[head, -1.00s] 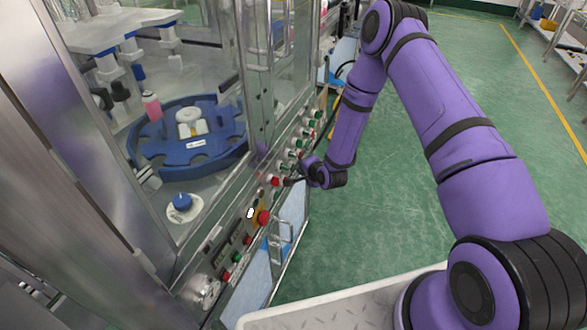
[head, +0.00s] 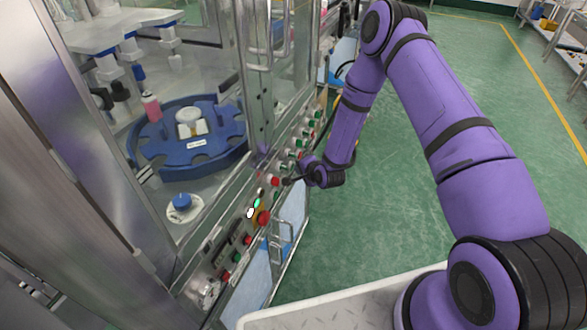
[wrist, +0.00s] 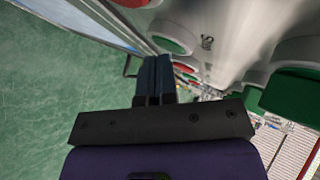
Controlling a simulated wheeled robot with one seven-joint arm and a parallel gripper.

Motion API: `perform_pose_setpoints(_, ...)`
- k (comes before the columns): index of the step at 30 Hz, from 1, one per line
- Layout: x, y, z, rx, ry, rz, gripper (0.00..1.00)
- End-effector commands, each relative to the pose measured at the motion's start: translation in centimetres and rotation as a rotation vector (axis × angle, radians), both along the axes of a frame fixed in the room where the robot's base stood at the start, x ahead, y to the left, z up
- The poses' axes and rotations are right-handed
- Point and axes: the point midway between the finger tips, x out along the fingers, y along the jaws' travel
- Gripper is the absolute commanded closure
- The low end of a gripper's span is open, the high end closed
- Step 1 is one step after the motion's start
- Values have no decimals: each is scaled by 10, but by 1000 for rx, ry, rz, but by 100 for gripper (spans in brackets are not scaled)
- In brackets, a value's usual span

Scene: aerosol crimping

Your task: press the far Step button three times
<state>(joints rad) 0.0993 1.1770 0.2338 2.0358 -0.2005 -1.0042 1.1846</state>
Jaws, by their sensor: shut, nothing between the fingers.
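The machine's control panel carries a row of red and green buttons; I cannot read their labels, so I cannot tell which is the far Step button. My gripper (head: 287,181) is at the panel, just right of a red button (head: 275,181), with green buttons (head: 284,168) farther along. In the wrist view, my gripper (wrist: 156,60) shows two dark fingers pressed together and empty. A green button (wrist: 170,45) lies just beside the fingertips and a red one (wrist: 183,68) beyond them. Whether the fingertips touch a button is hidden.
A red mushroom button (head: 263,218) and lit indicator lamps (head: 251,212) sit nearer on the panel. A metal handle (head: 280,243) sticks out below. Behind glass is a blue turntable (head: 190,150). The green floor (head: 400,220) at right is clear.

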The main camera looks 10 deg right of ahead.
Motion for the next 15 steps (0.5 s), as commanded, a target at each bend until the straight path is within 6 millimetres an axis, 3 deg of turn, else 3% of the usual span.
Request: perform_pose_setpoints(15,-4,-5,0,2,0,0,100)
